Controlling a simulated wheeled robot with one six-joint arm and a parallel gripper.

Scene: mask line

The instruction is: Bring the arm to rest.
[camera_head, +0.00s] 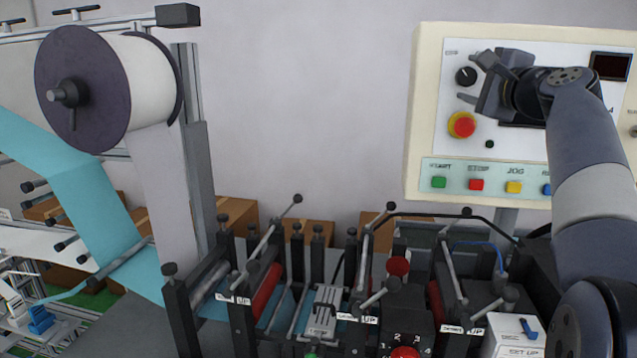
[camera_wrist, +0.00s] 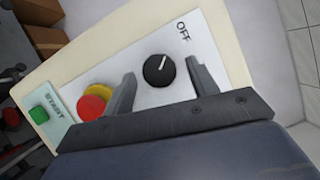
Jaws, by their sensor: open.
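My gripper (camera_head: 473,80) is raised in front of the control panel (camera_head: 433,125) at the upper right of the head view. Its two fingers are apart and hold nothing. In the wrist view my gripper (camera_wrist: 140,95) points at the panel, with the black rotary knob (camera_wrist: 159,70) showing between and just beyond the fingers. The knob's white mark points toward the OFF label (camera_wrist: 184,32). The knob also shows in the head view (camera_head: 465,76), just left of the fingers. I cannot tell whether a finger touches the panel. My arm (camera_head: 590,170) reaches up along the right side.
A red emergency button (camera_head: 462,125) sits below my gripper, with coloured push buttons (camera_head: 477,184) lower down. A machine line with rollers (camera_head: 265,290) and a large white roll (camera_head: 150,80) fills the left and front. The wall space between roll and panel is clear.

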